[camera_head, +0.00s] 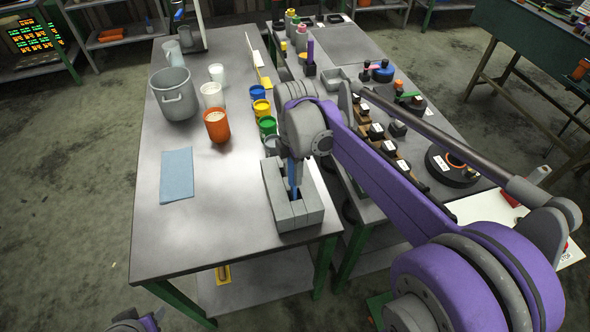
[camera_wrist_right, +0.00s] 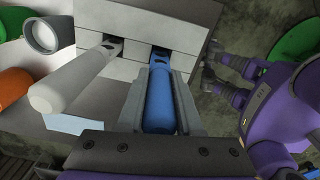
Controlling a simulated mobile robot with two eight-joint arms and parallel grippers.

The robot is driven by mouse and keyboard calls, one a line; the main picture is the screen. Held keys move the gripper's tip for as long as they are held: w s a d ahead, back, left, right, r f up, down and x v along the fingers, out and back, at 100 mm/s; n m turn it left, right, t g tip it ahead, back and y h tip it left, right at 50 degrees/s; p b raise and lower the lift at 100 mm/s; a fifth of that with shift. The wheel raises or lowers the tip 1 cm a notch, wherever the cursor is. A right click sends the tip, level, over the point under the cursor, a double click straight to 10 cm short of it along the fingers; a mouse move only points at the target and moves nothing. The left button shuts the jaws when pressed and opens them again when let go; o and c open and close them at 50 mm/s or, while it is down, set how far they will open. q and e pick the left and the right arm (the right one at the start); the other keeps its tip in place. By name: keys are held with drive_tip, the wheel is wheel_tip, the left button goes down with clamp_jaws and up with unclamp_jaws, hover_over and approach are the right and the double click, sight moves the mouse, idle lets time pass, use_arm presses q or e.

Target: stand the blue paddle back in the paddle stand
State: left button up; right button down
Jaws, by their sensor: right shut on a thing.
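The grey paddle stand (camera_head: 299,215) is a slotted block near the front right corner of the left table; the right wrist view shows its slotted top (camera_wrist_right: 135,22). My right gripper (camera_head: 292,163) is above it, shut on the blue paddle (camera_head: 294,179). In the right wrist view the blue paddle (camera_wrist_right: 159,100) lies between the two fingers (camera_wrist_right: 160,88), and its far end is at a slot of the stand. How deep it sits is hidden. A part of my left arm, seemingly its gripper (camera_head: 135,322), shows at the bottom edge; its jaws are unclear.
A white paddle (camera_wrist_right: 75,78) stands in the neighbouring slot. Paint pots, such as a green one (camera_head: 267,125), line up behind the stand. An orange cup (camera_head: 217,126), a grey pot (camera_head: 174,94) and a blue cloth (camera_head: 177,175) are to the left. The table's front left is clear.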

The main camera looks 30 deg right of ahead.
drive_tip(key=c, duration=0.5)
unclamp_jaws()
wheel_tip(320, 180, up, 11)
drive_tip(key=shift+f+p, duration=0.1)
drive_tip(key=shift+p, duration=0.2)
drive_tip(key=shift+s, duration=0.1)
